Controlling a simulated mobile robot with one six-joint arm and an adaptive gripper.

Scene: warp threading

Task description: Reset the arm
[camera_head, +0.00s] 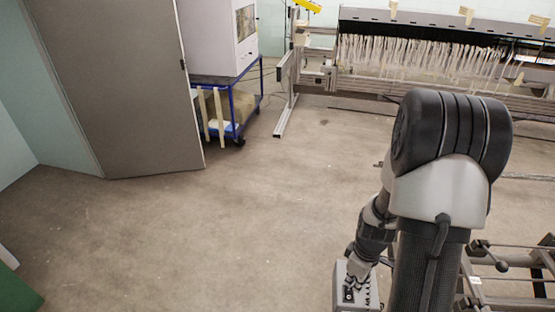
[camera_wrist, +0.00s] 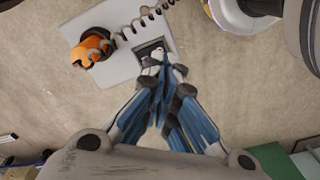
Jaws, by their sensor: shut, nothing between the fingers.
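My gripper (camera_wrist: 163,75) shows in the wrist view with its blue-sided fingers drawn together and nothing between them. The fingertips overlap the near edge of a light grey panel (camera_wrist: 115,55) in the picture. I cannot tell whether they touch it. My arm (camera_head: 445,190) rises at the right of the head view and bends down toward the lower middle. The gripper's fingers cannot be made out clearly there.
The grey panel bears an orange and black part (camera_wrist: 92,48) and a coiled cable (camera_wrist: 130,25). A loom frame with pale threads (camera_head: 420,58) stands at the back right. A blue cart (camera_head: 235,105) and grey door (camera_head: 120,90) are left. The floor between (camera_head: 220,230) is clear.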

